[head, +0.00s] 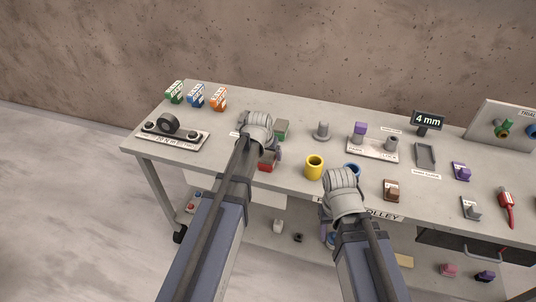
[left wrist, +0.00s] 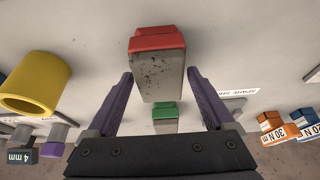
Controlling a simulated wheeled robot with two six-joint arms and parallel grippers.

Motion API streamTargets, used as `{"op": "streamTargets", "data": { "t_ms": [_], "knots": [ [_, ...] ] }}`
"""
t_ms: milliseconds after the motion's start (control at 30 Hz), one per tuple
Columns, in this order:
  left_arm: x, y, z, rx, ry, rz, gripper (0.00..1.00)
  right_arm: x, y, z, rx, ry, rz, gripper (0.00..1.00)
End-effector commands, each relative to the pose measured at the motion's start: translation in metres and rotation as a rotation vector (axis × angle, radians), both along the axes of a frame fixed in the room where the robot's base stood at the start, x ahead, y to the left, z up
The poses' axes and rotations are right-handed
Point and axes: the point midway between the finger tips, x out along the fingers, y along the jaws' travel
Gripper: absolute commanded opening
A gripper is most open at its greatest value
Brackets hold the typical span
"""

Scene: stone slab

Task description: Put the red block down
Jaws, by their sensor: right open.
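The red block (head: 267,166) shows in the head view just beside my left wrist, over the front left part of the tabletop. In the left wrist view the red block (left wrist: 158,64) has a red end and a speckled grey face, and it sits between the two purple fingers of my left gripper (left wrist: 159,72).
A green block (left wrist: 165,115) stands just behind the red one. A yellow cup (head: 314,167) and a blue ring (head: 351,169) are to the right. A torque tray (head: 185,138) and several small boxes (head: 196,97) are at the left. The tabletop around the red block has some bare room.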

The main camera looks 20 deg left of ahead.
Motion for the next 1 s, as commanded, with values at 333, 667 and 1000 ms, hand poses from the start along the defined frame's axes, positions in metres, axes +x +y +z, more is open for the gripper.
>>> {"op": "streamTargets", "data": {
  "t_ms": [333, 667, 1000],
  "knots": [
    [0.000, 0.000, 0.000, 0.000, 0.000, 0.000, 0.99, 0.000, 0.000, 0.000, 0.000, 0.000, 0.000, 0.50],
    [-0.005, 0.000, 0.018, 0.000, 0.000, 0.000, 0.99, 0.000, 0.000, 0.018, 0.000, 0.000, 0.000, 0.50],
    [-0.025, 0.001, 0.068, 0.000, 0.000, 0.000, 0.99, 0.000, 0.000, 0.068, 0.000, 0.000, 0.000, 0.50]
  ]
}}
